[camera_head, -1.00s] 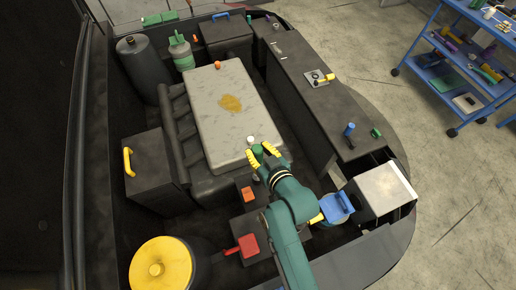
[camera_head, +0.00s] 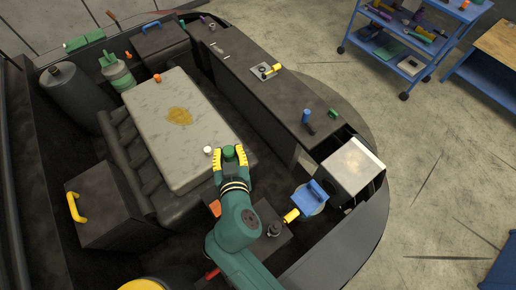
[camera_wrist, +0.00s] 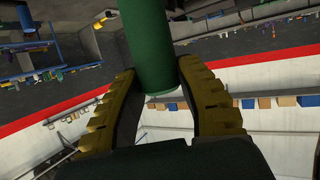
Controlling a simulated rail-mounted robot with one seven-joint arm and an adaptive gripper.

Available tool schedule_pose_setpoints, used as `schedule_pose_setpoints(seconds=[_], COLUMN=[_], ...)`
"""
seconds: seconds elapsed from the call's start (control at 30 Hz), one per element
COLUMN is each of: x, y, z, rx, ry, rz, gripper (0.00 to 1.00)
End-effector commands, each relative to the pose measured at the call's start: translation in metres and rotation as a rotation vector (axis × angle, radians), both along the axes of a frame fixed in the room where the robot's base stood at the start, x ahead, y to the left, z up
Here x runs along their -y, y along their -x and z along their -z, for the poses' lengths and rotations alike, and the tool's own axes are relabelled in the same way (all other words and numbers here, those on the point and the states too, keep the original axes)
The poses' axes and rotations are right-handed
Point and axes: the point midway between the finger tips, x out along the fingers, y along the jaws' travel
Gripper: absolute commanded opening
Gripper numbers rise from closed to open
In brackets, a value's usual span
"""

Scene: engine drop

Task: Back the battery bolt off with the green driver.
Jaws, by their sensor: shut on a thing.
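My gripper (camera_head: 230,154) is shut on the green driver (camera_head: 229,152), beside the front right corner of the pale engine cover in the head view. The wrist view shows the driver as a green cylinder (camera_wrist: 145,40) between the yellow finger pads of my gripper (camera_wrist: 165,85). The driver's tip is not visible. A dark knob-like part (camera_head: 273,230) stands on a flat dark box (camera_head: 262,245) to the right of my arm. I cannot tell whether it is the battery bolt, and no other bolt is clear.
The pale engine cover (camera_head: 175,125) has a white cap (camera_head: 208,150) near my gripper. A blue part (camera_head: 310,196) and a grey-topped box (camera_head: 352,168) stand to the right. A dark ledge (camera_head: 265,85) runs along the back right. A blue cart (camera_head: 400,45) stands beyond.

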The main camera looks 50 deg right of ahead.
Motion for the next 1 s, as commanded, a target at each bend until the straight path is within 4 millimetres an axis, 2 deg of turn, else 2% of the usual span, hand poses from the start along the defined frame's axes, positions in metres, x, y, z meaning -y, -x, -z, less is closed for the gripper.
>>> schedule_pose_setpoints(seconds=[0.03, 0.1, 0.23, 0.63, 1.0], x=[-0.016, -0.030, -0.047, -0.049, -0.049], y=[-0.008, -0.015, -0.021, -0.022, -0.022], z=[0.002, 0.003, 0.003, 0.004, 0.041], rx=[0.001, 0.000, -0.001, 0.002, 0.002], ry=[0.002, 0.001, 0.002, 0.001, 0.001], rz=[-0.034, -0.065, -0.099, -0.103, -0.104], gripper=[0.00, 0.00, 0.00, 0.00, 0.00])
